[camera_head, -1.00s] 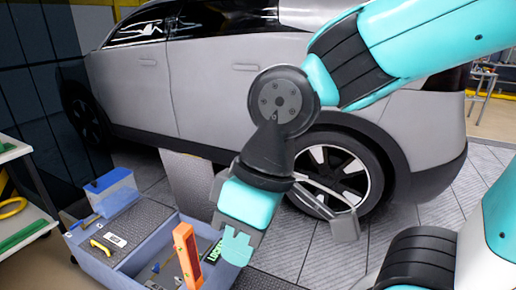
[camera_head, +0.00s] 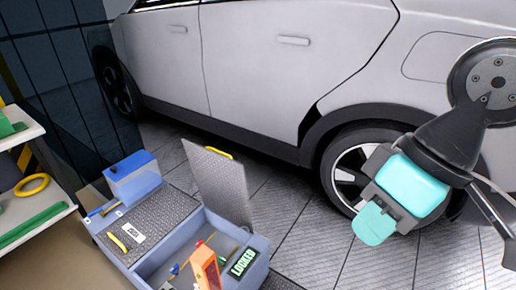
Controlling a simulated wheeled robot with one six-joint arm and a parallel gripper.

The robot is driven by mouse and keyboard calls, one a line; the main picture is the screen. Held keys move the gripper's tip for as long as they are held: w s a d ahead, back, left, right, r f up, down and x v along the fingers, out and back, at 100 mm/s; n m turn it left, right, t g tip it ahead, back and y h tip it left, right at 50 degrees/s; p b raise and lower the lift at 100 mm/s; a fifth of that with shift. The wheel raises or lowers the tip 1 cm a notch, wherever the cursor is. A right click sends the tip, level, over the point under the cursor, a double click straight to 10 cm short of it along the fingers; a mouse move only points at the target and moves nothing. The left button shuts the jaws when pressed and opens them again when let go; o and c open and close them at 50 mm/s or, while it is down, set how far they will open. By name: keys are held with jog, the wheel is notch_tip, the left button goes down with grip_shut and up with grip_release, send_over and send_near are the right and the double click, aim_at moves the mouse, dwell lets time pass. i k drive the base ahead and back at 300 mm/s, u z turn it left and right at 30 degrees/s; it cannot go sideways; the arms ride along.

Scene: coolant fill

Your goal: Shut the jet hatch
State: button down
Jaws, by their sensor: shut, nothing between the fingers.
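A blue-grey box (camera_head: 266,262) stands on the floor at lower left. One grey hatch panel (camera_head: 220,190) with a yellow handle (camera_head: 218,152) stands raised and open at the back of its right compartment. A second textured lid (camera_head: 150,225) lies flat and shut over the left part, with a yellow handle (camera_head: 118,243) and a small label I cannot read. I cannot tell by label which is the jet hatch; only the right one is open. My gripper (camera_head: 372,224) is shut and empty, in front of the car's rear wheel, right of the raised panel and apart from it.
The open compartment holds an orange block (camera_head: 206,268) and a "LOCKED" display (camera_head: 243,262). A blue bin (camera_head: 134,178) sits on the box's back left corner. A shelf (camera_head: 30,225) stands at left. The silver car (camera_head: 255,75) fills the back. Tiled floor (camera_head: 305,225) is clear between box and gripper.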

aim_at(221, 182)
jog(key=u, duration=0.35)
jog(key=i, duration=0.9)
jog(key=u, duration=0.7)
